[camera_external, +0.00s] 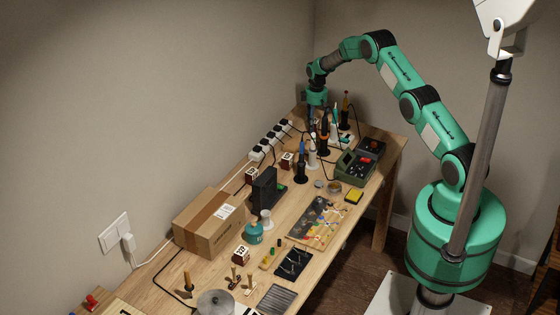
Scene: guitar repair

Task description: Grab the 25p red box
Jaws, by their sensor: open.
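Several small dark red boxes with white printed tops stand on the workbench. One box (241,256) is near the bench's middle front, below the teal bottle. A second box (251,175) is beside the dark upright stand, and a third box (287,161) is farther back near the power strip. The lettering is too small to tell which is marked 25p. My gripper (317,108) is at the far end of the bench, pointing down among the upright tools, away from all three boxes. Its fingers are small and partly hidden there; it is open, with nothing visibly held.
The workbench (160,287) stands along the wall. A cardboard box (208,223), teal bottle (254,234) and dark stand (264,188) crowd its middle. Upright soldering tools (301,167) and cables stand near the far end. A parts board (318,222) lies at the front edge.

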